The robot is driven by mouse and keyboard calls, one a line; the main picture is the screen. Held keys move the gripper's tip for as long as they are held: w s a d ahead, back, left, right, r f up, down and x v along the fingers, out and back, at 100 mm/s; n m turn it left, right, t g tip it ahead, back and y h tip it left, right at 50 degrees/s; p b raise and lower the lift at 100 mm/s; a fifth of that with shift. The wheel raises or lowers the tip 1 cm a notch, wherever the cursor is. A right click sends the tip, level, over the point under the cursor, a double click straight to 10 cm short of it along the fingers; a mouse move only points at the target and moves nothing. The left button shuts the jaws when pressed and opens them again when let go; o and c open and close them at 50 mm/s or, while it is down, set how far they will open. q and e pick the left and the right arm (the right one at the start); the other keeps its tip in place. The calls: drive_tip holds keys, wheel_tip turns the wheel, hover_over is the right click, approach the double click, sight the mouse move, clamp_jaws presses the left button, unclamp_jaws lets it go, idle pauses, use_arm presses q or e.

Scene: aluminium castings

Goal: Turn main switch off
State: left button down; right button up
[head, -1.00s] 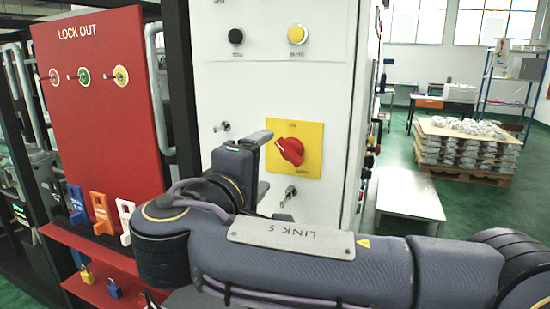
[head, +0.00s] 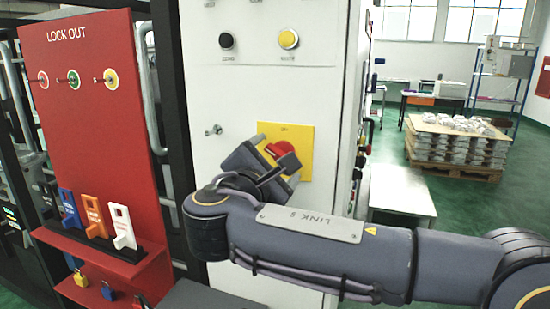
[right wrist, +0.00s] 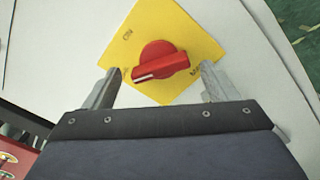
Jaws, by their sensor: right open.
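The main switch is a red rotary knob (right wrist: 158,61) on a yellow square plate (right wrist: 182,36), fixed to the white cabinet. In the head view the knob (head: 281,150) is partly hidden by my right gripper, and the plate (head: 303,138) shows around it. My right gripper (right wrist: 158,82) is open, with one finger on each side of the knob in the right wrist view. I cannot tell whether either finger touches it. The knob's white mark points left and slightly down in that view. My left gripper is not in view.
A red lockout board (head: 85,120) stands left of the white cabinet (head: 245,85), with tags and padlocks on its shelf. Black (head: 227,41) and yellow (head: 288,39) buttons sit above the switch. A low metal table (head: 402,190) and loaded pallet (head: 455,150) stand to the right.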

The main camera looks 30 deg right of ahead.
drive_tip(key=shift+w+d, duration=0.15)
drive_tip(key=shift+d, duration=0.05)
drive_tip(key=shift+c, duration=0.3)
drive_tip(key=c, duration=0.9)
drive_tip(key=n+p, duration=0.2)
drive_tip(key=p, duration=0.1)
drive_tip(key=shift+r+n+p, duration=0.2)
drive_tip(key=shift+n+p, duration=0.15)
drive_tip(key=shift+n, duration=0.05)
drive_tip(key=shift+f, duration=0.1)
drive_tip(key=shift+f+n, duration=0.15)
drive_tip(key=shift+n, duration=0.15)
drive_tip(key=shift+c, duration=0.2)
